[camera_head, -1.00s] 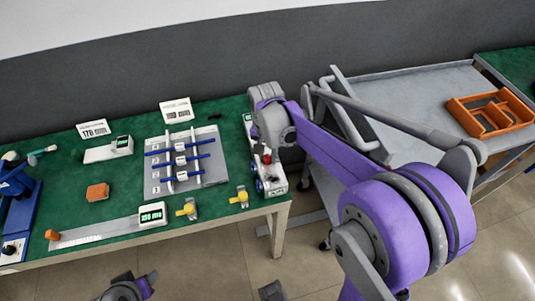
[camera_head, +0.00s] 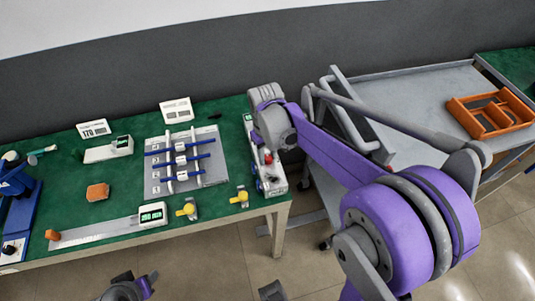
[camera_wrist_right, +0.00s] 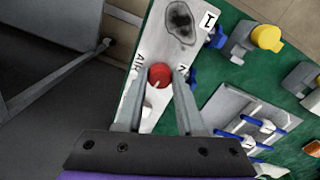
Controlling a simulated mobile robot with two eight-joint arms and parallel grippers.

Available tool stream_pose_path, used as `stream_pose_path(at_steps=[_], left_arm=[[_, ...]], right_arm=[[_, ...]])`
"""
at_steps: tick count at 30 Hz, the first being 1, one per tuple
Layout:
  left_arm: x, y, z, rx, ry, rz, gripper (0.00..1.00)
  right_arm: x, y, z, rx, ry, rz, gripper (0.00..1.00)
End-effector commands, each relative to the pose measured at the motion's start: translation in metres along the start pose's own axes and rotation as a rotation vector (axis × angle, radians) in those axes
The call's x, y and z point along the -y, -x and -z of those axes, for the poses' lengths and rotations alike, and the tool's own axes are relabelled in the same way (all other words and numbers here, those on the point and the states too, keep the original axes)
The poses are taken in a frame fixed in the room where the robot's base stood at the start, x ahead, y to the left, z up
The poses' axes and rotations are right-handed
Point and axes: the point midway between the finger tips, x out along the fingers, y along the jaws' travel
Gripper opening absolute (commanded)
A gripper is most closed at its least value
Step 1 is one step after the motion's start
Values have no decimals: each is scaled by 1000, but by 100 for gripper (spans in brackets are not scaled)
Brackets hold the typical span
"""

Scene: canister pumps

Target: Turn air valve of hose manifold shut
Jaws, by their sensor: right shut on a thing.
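The hose manifold (camera_head: 273,182) is a pale, narrow block at the right end of the green table. In the right wrist view its plate (camera_wrist_right: 156,48) bears the word AIR beside a round red knob (camera_wrist_right: 159,75), the air valve. The red also shows in the head view (camera_head: 268,158). My right gripper (camera_wrist_right: 160,73) has one finger on each side of the red knob and is shut on it. A pale pointer on the knob points down and left in the wrist view. A dark grey and purple part of mine (camera_head: 128,288), perhaps my left gripper, is at the bottom edge; its jaws are unclear.
A grey board with blue-and-white fittings (camera_head: 213,174) lies left of the manifold. Yellow-knobbed pieces (camera_head: 188,208) stand near the front edge. A grey cart (camera_head: 410,88) with an orange tray (camera_head: 478,124) stands to the right. Bare green table (camera_head: 110,174) lies left of the board.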

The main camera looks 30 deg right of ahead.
Motion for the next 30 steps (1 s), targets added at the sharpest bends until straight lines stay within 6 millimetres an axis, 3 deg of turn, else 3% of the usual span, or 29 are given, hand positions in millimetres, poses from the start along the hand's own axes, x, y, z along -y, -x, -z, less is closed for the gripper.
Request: stream_pose_path(at_steps=[10,27,28,30], left_arm=[[0,0,0,0,0,0,50],[0,0,0,0,0,0,50],[0,0,0,0,0,0,50],[0,0,0,0,0,0,50]], right_arm=[[0,0,0,-4,148,-1,0],[0,0,0,-5,178,-1,0],[0,0,0,-5,178,-1,40],[0,0,0,-5,177,-1,53]])
